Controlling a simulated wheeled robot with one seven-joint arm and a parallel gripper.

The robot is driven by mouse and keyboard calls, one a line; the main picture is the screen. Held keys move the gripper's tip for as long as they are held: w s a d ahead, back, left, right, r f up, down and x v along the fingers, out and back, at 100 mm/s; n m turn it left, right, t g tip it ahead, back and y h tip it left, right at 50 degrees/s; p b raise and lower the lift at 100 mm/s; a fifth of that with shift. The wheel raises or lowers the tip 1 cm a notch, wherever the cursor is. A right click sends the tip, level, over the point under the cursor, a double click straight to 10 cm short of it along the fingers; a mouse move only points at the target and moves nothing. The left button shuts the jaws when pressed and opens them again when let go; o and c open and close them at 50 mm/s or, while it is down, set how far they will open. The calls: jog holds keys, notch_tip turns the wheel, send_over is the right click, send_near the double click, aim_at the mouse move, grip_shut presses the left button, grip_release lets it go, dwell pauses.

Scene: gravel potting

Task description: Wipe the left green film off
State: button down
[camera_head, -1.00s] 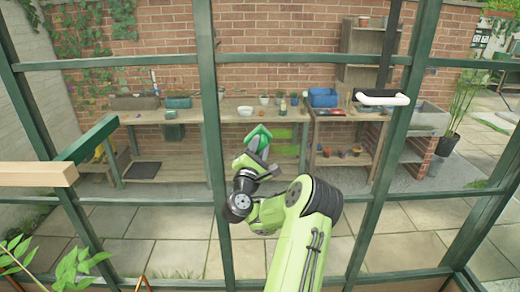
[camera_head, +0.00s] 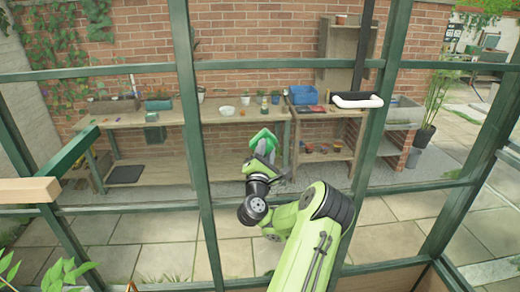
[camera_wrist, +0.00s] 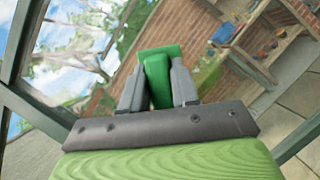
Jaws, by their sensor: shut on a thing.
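My gripper (camera_head: 264,158) is shut on a green wiping tool (camera_head: 263,138) and holds it up at the glass pane between two dark green posts. In the wrist view, the tool's green grip (camera_wrist: 158,82) sits between my grey fingers (camera_wrist: 157,88), and its flat green head (camera_wrist: 172,51) lies beyond them. I cannot tell whether the head touches the glass. No distinct green film shows on this pane in the head view; the tool and my arm hide part of it. A faint green patch (camera_wrist: 208,72) right of the tool in the wrist view is unclear.
Dark green frame posts (camera_head: 196,150) and crossbars divide the glass. A wooden beam (camera_head: 30,190) juts in at the left. Beyond the glass stand a potting bench (camera_head: 175,118) and a brick wall.

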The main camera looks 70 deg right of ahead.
jog(key=s+d+p, duration=0.3)
jog(key=s+p, duration=0.1)
jog(key=s, duration=0.2)
jog(key=shift+s, duration=0.2)
jog(key=shift+f, duration=0.15)
jog(key=s+a+b, duration=0.1)
jog(key=b, duration=0.1)
jog(key=a+b, duration=0.2)
jog(key=s+a+b, duration=0.1)
jog(key=a+b, duration=0.1)
jog(key=b, duration=0.1)
jog(key=shift+s+a, duration=0.1)
jog(key=shift+s, duration=0.25)
jog(key=a+b, duration=0.1)
jog(key=s+a+b, duration=0.1)
jog(key=shift+s+a, duration=0.15)
jog(key=shift+a, duration=0.15)
